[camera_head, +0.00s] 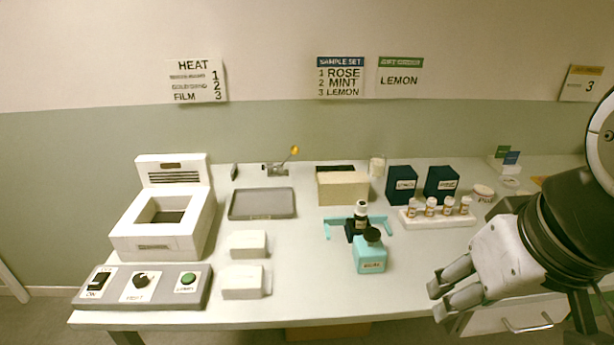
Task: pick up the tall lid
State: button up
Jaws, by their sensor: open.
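Two white box-like pieces stand on the left half of the table, one behind the other. The rear white piece (247,245) and the front white piece (243,282) look like lids; the front one seems a little taller. I cannot tell for sure which is the tall lid. My gripper (438,299) is at the lower right, near the table's front edge. It is open and empty, its fingers pointing left, well to the right of both white pieces and touching nothing.
A teal bottle (371,258) and a dark bottle (356,230) stand mid-table by a teal bracket (340,219). A white machine (155,243), a control panel (140,305) and a grey tray (262,204) are left. A vial rack (437,219) is right. The front middle is clear.

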aim_at(400, 186)
jog(key=i+l, duration=0.15)
jog(key=i, duration=0.9)
